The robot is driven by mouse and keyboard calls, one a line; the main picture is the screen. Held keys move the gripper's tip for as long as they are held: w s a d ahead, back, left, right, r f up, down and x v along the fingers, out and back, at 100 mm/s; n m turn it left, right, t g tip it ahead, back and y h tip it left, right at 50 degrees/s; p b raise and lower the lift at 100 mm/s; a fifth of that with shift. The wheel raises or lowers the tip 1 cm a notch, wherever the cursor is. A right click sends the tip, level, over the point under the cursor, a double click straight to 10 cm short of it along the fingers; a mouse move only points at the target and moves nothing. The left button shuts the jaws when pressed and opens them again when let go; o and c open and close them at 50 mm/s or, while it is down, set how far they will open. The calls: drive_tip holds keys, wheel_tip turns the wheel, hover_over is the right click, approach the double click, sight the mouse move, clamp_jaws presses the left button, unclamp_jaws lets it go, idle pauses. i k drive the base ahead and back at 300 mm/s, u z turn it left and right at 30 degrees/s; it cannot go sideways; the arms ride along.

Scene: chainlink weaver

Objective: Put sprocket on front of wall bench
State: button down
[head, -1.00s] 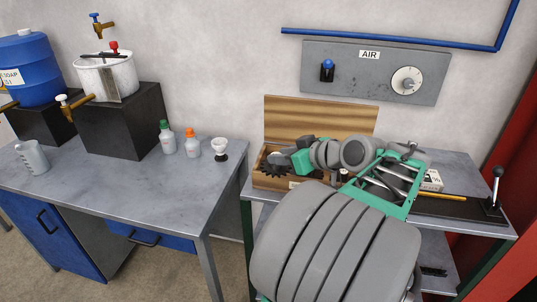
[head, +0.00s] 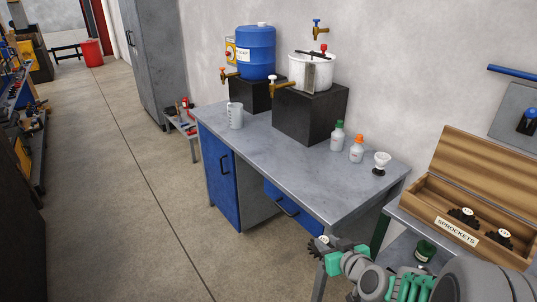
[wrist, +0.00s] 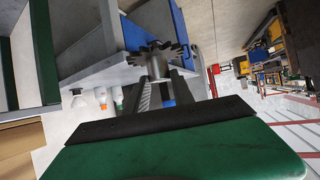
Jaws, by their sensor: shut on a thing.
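A dark toothed sprocket (head: 324,246) with a pale hub is held at the fingertips of my gripper (head: 334,258), low in the head view. My gripper is shut on its hub. In the wrist view the sprocket (wrist: 156,56) shows at the ends of the dark fingers. The wall bench (head: 262,150) has a grey metal top, a blue cabinet and a blue drawer. In the head view the sprocket appears just below the bench's right front corner, apart from the top. The bench's front strip is bare.
On the bench stand a beaker (head: 235,115), a black block (head: 311,115) under a white bucket, small bottles (head: 337,135) and a white-topped item (head: 381,163). A wooden sprockets box (head: 466,205) with more sprockets sits at right. Open floor (head: 130,220) lies left.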

sight(281, 156)
drive_tip(key=u, duration=1.5)
drive_tip(key=i, duration=2.05)
drive_tip(key=z, duration=1.1)
drive_tip(key=i, duration=0.45)
drive_tip(key=z, duration=0.4)
